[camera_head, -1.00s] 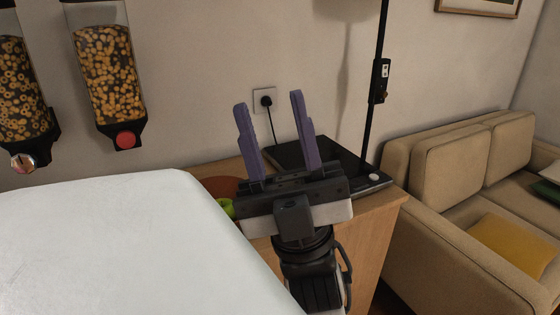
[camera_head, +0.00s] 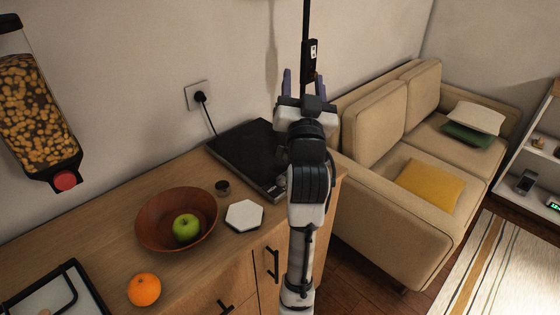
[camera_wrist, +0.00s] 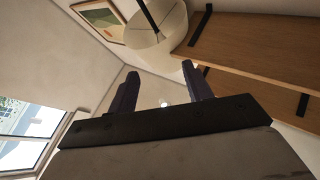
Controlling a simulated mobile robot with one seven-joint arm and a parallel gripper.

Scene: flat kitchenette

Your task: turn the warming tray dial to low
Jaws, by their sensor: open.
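The warming tray (camera_head: 245,150) is a flat black plate on the wooden counter against the wall, plugged in by a cable. Its front edge strip shows near my arm, which covers the right part of the tray. In the wrist view my gripper (camera_wrist: 159,72) points toward the upper wall and the lamp shade, and the tray is not in that view.
A lamp pole (camera_head: 305,25) stands behind my gripper. A beige sofa (camera_head: 375,115) is at right.

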